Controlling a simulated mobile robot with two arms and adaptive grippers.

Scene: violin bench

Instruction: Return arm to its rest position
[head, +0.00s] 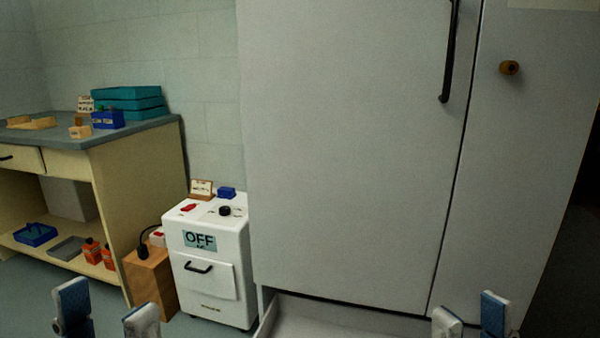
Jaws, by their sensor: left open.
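My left gripper (106,314) shows at the bottom left, its two blue-and-white fingers wide apart with nothing between them. My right gripper (471,317) shows at the bottom right, in front of the cabinet's lower part. Its two fingers are also apart and nothing shows between them. Only the finger ends of both grippers are in the picture; the arms are out of view below.
A tall grey cabinet (345,140) with a black handle (449,60) fills the centre and right. A pale drawer or tray (330,320) juts out below it. A white machine (212,260) reading OFF stands beside a wooden box (150,280). A workbench (110,135) stands left.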

